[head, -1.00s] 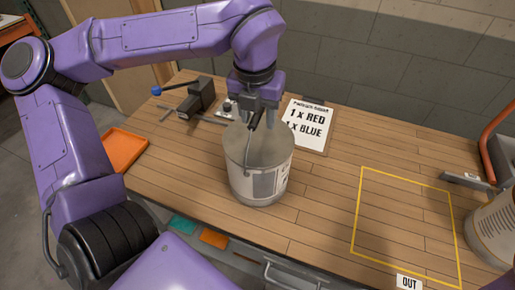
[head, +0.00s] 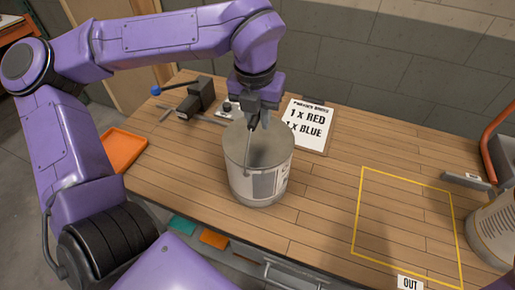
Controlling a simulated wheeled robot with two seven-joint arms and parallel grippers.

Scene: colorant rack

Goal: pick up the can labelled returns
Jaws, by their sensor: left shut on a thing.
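A large grey metal can (head: 259,168) with a label on its front side stands upright on the wooden bench. The label's wording is too small to read. The can has a thin wire handle standing up above its lid. My left gripper (head: 258,122) is above the far part of the can's lid, shut on the wire handle. Its fingers hide the top of the handle. My right gripper is not in view.
A yellow outlined square (head: 405,225) with an OUT tag (head: 410,283) is bare. Another can (head: 494,228) stands at the right edge. An orange tray (head: 123,150), a dark clamp-like tool (head: 200,94) and an order board (head: 308,124) lie around. Bench between can and square is clear.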

